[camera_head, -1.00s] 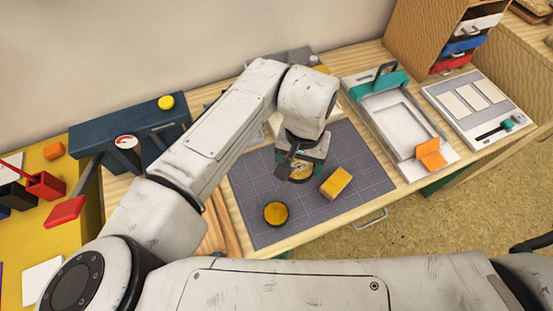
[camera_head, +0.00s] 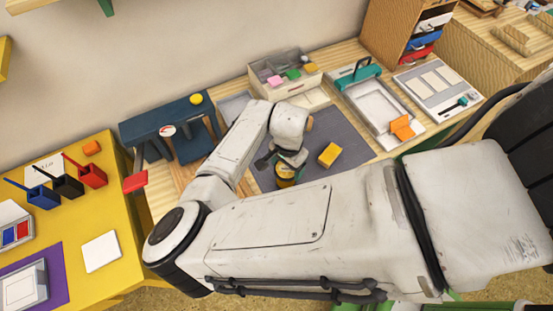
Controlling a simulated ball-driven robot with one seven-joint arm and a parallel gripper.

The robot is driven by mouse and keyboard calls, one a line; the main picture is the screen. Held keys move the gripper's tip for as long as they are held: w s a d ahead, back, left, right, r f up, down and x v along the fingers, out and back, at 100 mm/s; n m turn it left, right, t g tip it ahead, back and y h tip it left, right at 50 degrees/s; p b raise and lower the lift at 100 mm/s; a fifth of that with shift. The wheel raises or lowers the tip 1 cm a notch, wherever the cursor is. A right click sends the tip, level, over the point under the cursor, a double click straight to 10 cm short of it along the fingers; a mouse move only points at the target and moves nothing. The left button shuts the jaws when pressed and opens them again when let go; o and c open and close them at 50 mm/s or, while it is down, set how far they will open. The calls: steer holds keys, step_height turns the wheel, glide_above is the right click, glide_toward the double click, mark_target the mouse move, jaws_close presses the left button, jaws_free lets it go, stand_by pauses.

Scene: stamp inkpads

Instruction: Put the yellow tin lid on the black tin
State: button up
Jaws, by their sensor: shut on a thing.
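My gripper (camera_head: 288,160) is over the front left of the grey cutting mat, pointing down and shut on a round yellow thing that looks like the yellow tin lid (camera_head: 286,172). The black tin (camera_head: 285,183) shows as a dark round edge right below it, on the mat. My gripper and arm hide part of both. I cannot tell whether the lid touches the tin or is just above it, nor whether it is level.
A yellow block (camera_head: 329,155) lies on the cutting mat (camera_head: 345,136), right of my gripper. A white tray (camera_head: 384,108) with an orange piece stands further right. A dark blue stand (camera_head: 150,128) is at left. The mat behind the block is clear.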

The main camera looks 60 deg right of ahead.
steer(key=shift+a+f+b, duration=0.2)
steer(key=shift+f+b, duration=0.1)
steer(key=shift+f, duration=0.2)
steer(key=shift+f+b, duration=1.85)
steer(key=shift+f, duration=0.2)
steer(key=shift+f+b, duration=0.8)
steer(key=shift+f, duration=0.35)
steer(key=o, duration=1)
step_height(320, 180, up, 11)
steer(key=shift+f+b, duration=0.1)
steer(key=shift+b, duration=0.35)
